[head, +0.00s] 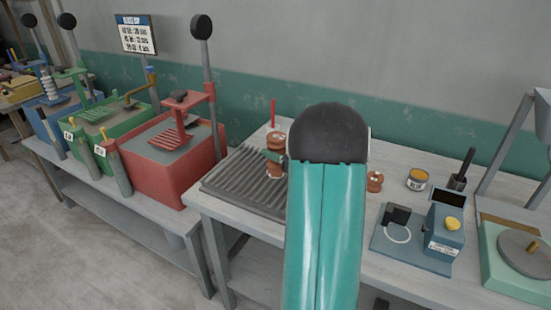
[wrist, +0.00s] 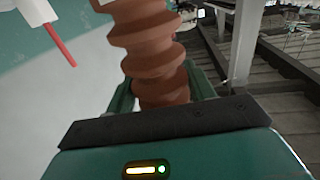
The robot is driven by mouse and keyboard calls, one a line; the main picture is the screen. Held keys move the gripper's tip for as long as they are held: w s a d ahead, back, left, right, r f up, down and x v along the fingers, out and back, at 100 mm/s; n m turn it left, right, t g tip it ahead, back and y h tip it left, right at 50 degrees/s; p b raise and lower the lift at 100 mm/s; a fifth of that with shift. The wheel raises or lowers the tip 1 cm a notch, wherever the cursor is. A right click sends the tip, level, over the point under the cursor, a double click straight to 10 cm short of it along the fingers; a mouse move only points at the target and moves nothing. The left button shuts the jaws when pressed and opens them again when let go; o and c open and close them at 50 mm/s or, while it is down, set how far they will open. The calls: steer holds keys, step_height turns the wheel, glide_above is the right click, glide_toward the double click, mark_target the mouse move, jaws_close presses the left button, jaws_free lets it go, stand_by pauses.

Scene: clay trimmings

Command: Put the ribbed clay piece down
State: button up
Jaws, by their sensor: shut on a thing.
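The ribbed clay piece (wrist: 147,42) is reddish brown with stacked ridges and fills the top middle of the wrist view. My gripper (wrist: 162,88) is shut on it, with green fingers on both sides. In the head view the clay piece (head: 275,141) shows just left of my arm, with a green finger of my gripper (head: 272,156) across its middle. It looks upright there, over or beside the back right of a dark grey ribbed tray (head: 235,186). My arm hides part of it. I cannot tell whether its base touches anything.
A thin red rod (head: 273,112) stands behind the clay piece. Another brown clay piece (head: 375,181) sits right of my arm, near a small tin (head: 417,180) and a blue device (head: 443,228). A red press (head: 175,160) stands left. The tray's left part is bare.

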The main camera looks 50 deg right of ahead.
steer(key=shift+w+d+f, duration=0.1)
steer(key=shift+w+f, duration=0.05)
steer(key=shift+f, duration=0.75)
steer(key=shift+w+f, duration=0.1)
steer(key=shift+f, duration=0.8)
steer(key=shift+f, duration=0.1)
steer(key=o, duration=1.5)
steer(key=shift+f, duration=0.1)
steer(key=shift+o, duration=0.2)
